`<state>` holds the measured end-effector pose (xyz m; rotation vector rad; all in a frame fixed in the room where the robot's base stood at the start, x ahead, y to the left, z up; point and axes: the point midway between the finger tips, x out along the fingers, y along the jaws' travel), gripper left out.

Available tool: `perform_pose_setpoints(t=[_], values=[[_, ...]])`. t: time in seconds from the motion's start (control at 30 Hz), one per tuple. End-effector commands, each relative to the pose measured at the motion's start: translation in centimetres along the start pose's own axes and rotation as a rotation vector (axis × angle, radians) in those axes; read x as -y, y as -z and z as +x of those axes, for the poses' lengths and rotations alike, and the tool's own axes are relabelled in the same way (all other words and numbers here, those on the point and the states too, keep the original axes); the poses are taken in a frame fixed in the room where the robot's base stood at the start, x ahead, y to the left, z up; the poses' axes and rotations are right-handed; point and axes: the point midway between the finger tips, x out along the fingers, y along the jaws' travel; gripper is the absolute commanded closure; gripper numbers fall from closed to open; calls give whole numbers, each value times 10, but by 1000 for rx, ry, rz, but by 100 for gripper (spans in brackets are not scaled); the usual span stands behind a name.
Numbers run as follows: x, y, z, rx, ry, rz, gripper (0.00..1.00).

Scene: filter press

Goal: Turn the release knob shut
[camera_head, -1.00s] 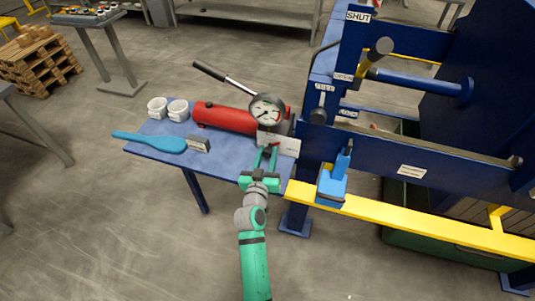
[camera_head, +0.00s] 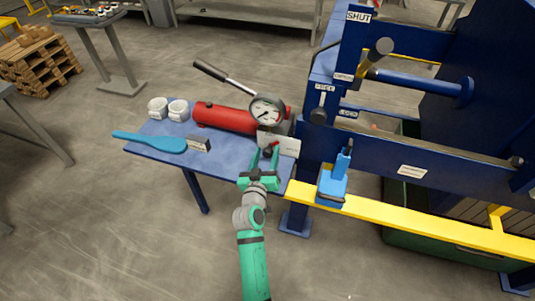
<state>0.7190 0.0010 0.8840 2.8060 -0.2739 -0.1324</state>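The red pump cylinder (camera_head: 226,118) lies on the blue side table, with a round gauge (camera_head: 266,110) at its right end. A white label plate (camera_head: 285,146) stands below the gauge. A small dark knob with some red (camera_head: 267,157) shows just below the plate, taken to be the release knob. My green gripper (camera_head: 265,155) reaches toward it from the front. Its fingers are apart, one on each side of the knob as seen from here. I cannot tell whether they touch it. The knob's turn position is too small to read.
A blue scraper (camera_head: 150,142), a small block (camera_head: 199,144) and two white cups (camera_head: 168,108) sit on the table (camera_head: 225,162). The pump's long handle (camera_head: 222,76) rises behind. The blue press frame (camera_head: 400,152) and yellow rail (camera_head: 420,228) stand close on the right.

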Motion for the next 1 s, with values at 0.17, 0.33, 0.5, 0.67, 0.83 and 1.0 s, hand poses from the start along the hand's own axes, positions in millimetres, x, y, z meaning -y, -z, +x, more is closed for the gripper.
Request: perform_pose_setpoints(t=[0.17, 0.33, 0.5, 0.67, 0.83, 1.0], values=[[-2, 0, 0, 1, -3, 0, 54], [-2, -1, -6, 1, -3, 1, 54], [-2, -2, -30, 3, -3, 1, 54], [-1, -1, -60, 3, -2, 0, 54], [-1, -1, -87, 2, -2, 0, 54], [-1, -1, -102, 1, -2, 1, 54]])
